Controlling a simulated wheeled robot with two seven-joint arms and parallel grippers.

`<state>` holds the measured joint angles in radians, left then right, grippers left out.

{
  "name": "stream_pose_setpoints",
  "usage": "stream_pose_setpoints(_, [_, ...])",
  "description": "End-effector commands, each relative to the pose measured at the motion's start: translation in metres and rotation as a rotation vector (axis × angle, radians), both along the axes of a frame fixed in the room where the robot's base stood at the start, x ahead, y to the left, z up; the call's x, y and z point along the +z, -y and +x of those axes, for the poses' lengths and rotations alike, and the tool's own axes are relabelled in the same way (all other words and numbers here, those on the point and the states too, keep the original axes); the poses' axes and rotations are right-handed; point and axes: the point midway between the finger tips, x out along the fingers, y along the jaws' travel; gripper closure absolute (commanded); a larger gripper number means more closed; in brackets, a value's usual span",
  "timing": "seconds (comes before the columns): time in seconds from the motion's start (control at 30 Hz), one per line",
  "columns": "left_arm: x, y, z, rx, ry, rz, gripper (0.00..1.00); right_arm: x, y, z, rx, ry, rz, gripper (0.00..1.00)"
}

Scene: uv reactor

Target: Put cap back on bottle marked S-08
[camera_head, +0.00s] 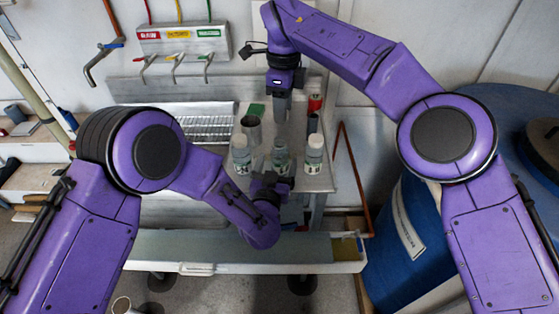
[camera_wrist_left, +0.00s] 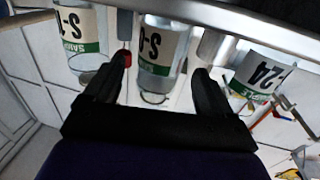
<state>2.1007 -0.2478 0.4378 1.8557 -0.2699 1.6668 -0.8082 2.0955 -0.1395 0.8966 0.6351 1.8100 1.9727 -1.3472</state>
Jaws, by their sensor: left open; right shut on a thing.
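Three labelled bottles stand upright in a row: a left one (camera_head: 241,158), a middle one (camera_head: 280,158) and a right one (camera_head: 314,153). My left gripper (camera_head: 272,180) is open in front of the middle bottle. In the upturned left wrist view its fingers (camera_wrist_left: 160,85) lie either side of the middle bottle (camera_wrist_left: 158,45), whose label starts "S-0", last digit cut off. My right gripper (camera_head: 282,115) points down above and behind the middle bottle, shut on what seems the cap, mostly hidden.
A drain rack (camera_head: 190,118) lies to the left. The table's front edge (camera_head: 230,268) is close to my left arm.

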Motion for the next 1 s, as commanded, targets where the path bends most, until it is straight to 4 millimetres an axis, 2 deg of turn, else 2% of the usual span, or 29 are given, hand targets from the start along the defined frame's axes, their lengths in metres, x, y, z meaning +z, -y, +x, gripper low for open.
stream_pose_setpoints(0.1, [0.0, 0.004, 0.022, 0.003, 0.0, -0.002, 0.16, 0.0, 0.0, 0.0, 0.0, 0.0, 0.0, 0.89])
stream_pose_setpoints(0.3, [0.0, 0.009, 0.047, 0.002, 0.001, 0.0, 0.16, 0.0, 0.0, 0.0, 0.0, 0.0, 0.0, 0.89])
stream_pose_setpoints(0.67, [0.0, 0.01, 0.053, 0.001, 0.0, 0.001, 0.16, 0.0, 0.0, 0.0, 0.001, 0.0, 0.0, 0.89])
stream_pose_setpoints(0.7, [0.0, 0.01, 0.053, 0.001, 0.0, 0.001, 0.19, 0.0, 0.0, 0.0, 0.0, 0.0, 0.0, 0.89])
stream_pose_setpoints(0.93, [0.0, 0.01, 0.053, 0.0, 0.0, 0.001, 0.94, 0.0, 0.0, 0.0, 0.0, 0.0, 0.0, 0.89])
stream_pose_setpoints(1.0, [0.0, 0.01, 0.053, 0.0, 0.0, 0.001, 0.97, -0.001, 0.0, 0.0, 0.001, 0.0, 0.0, 0.89])
